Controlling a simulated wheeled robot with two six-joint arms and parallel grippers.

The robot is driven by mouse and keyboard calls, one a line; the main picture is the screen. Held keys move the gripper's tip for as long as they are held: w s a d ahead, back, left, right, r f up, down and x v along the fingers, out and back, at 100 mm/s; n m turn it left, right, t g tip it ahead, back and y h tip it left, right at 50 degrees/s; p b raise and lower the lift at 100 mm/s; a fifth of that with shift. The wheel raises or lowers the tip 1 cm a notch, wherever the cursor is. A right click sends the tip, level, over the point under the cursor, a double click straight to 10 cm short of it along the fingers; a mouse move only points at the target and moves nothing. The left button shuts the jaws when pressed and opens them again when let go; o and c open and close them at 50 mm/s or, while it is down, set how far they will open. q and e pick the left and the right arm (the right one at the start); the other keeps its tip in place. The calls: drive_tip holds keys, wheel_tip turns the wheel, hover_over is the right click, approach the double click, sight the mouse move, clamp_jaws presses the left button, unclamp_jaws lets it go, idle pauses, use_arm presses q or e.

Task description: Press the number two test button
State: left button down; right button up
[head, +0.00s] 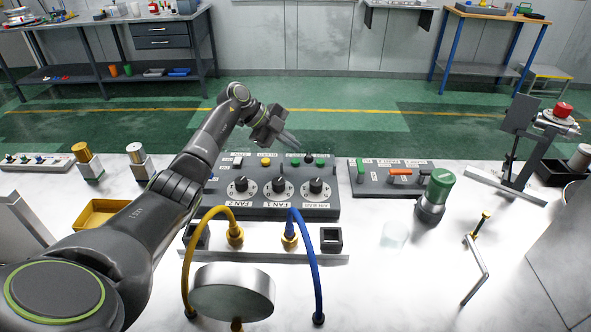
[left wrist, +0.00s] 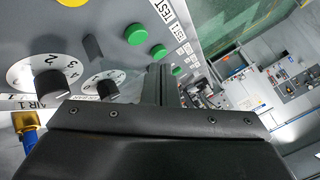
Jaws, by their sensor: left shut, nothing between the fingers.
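The grey control panel (head: 230,208) stands on the white bench in the middle of the head view. Green buttons (head: 296,162) sit along its upper right, beside a yellow button (head: 266,161). In the left wrist view the green buttons form a row; a nearer one (left wrist: 135,34) and another (left wrist: 158,51) show clearly. My left gripper (head: 294,143) is shut and empty, above the panel's back edge near the green buttons. It also shows in the left wrist view (left wrist: 160,85). My right gripper is out of view.
Three black dial knobs (head: 278,187) line the panel's front. Yellow (head: 207,213) and blue (head: 303,225) hoses arch before it. A second panel (head: 390,188) with coloured levers stands to the right, near a green-capped cylinder (head: 439,187).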

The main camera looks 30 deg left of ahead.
use_arm(q)
drive_tip(key=shift+f, duration=1.05)
idle(1.1)
drive_tip(key=shift+f, duration=0.2)
drive_tip(key=shift+f, duration=0.2)
drive_tip(key=shift+f+b, duration=0.35)
drive_tip(key=shift+f, duration=0.15)
idle(0.6)
drive_tip(key=shift+r, duration=0.15)
drive_tip(key=shift+r+p, duration=0.8)
drive_tip(key=shift+p, duration=0.15)
